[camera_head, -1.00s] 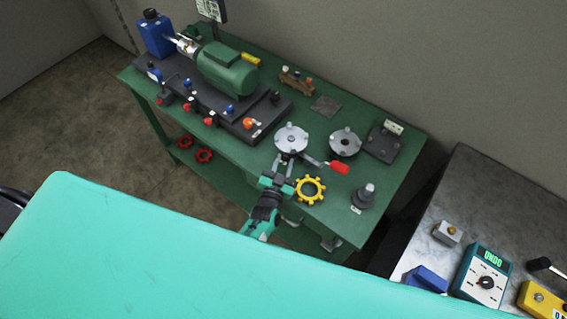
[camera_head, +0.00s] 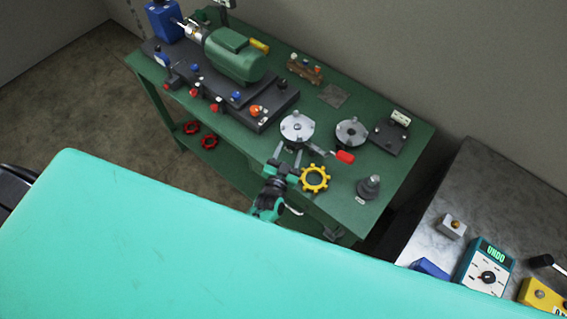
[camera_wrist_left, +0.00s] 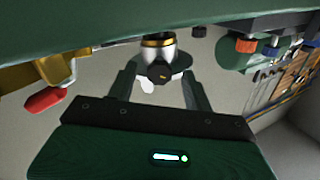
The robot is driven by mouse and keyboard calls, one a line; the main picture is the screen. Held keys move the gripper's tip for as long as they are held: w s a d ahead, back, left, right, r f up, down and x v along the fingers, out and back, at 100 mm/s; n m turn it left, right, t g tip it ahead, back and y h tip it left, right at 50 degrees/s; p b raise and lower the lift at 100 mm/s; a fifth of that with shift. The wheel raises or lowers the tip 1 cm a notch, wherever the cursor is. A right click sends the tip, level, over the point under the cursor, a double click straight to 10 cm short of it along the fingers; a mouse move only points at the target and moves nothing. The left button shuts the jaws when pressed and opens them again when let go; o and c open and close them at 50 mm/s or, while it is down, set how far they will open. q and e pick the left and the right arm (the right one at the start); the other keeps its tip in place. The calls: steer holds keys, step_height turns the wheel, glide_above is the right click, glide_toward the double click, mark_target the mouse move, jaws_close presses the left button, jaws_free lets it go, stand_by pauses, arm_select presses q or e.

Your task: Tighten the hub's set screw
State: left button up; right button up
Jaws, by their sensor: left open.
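A round silver disc (camera_head: 297,127), which looks like a hub, sits on the green bench with small posts on its face. My left gripper (camera_head: 291,156) is at its near side, open, with fingers pointing toward it. In the left wrist view the open fingers (camera_wrist_left: 160,68) stand either side of a black knob-like end (camera_wrist_left: 159,72) below a gold ring (camera_wrist_left: 158,41). I cannot tell whether the fingers touch it. Which part is the set screw is not clear. A red handle (camera_head: 344,157) lies right of the gripper; a red-tipped brass piece (camera_wrist_left: 42,101) shows at left in the wrist view.
A yellow toothed ring (camera_head: 315,179) is close to the gripper's right. A second silver disc (camera_head: 351,132), a dark cone-shaped piece (camera_head: 369,187) and a green motor (camera_head: 235,55) also stand on the bench. A grey table (camera_head: 485,190) with control boxes is at right.

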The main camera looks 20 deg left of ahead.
arm_select(q)
steer(key=s+b, duration=0.3)
steer(key=s, duration=1)
steer(key=shift+s+d+b, duration=0.2)
steer(key=shift+s+b, duration=0.05)
steer(key=shift+b, duration=0.1)
steer(key=s+f+g+h, duration=0.1)
steer(key=s+f+g, duration=0.35)
steer(key=f, duration=0.85)
steer(key=s+f+g+h, duration=0.1)
steer(key=s+f+g, duration=0.4)
steer(key=f, duration=0.8)
steer(key=s+a+f+g, duration=0.3)
steer(key=s+a+f, duration=0.2)
steer(key=s+f, duration=0.3)
steer(key=s+a+f+g+y+b, duration=0.1)
steer(key=s+a+f+g, duration=0.3)
steer(key=s, duration=1.2)
step_height(320, 180, down, 4)
steer(key=shift+s+a+f, duration=0.15)
steer(key=shift+s+a, duration=0.1)
steer(key=shift+a, duration=0.4)
